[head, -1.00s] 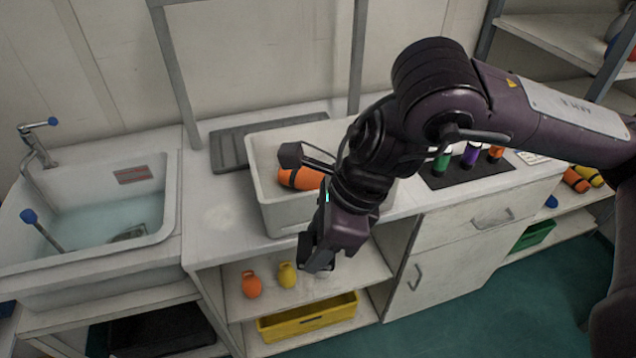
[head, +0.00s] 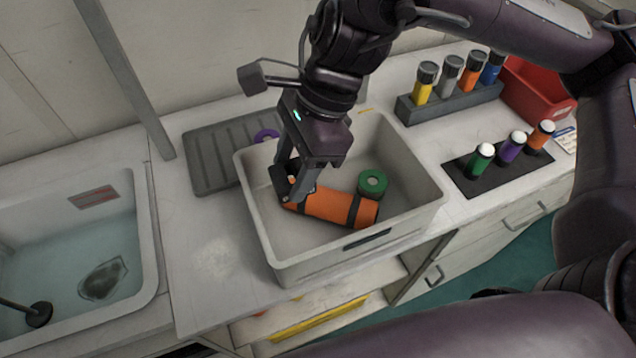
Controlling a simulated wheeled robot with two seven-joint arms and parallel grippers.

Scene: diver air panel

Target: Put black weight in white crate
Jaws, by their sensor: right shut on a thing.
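The white crate (head: 258,229) stands on the counter. My right gripper (head: 294,186) reaches down inside it, near its left side. It is shut on a small dark thing (head: 281,178), which looks like the black weight; the fingers hide much of it. The held thing is close to the left end of an orange cylinder with black bands (head: 328,206) lying in the crate; I cannot tell whether they touch. My left gripper is not in view.
A green ring-shaped thing (head: 372,183) also lies in the crate. A sink (head: 150,255) is at left, and a grey ribbed mat (head: 208,165) with a purple ring (head: 266,135) is behind. Bottle racks (head: 452,105) and a red bin (head: 532,95) stand at right.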

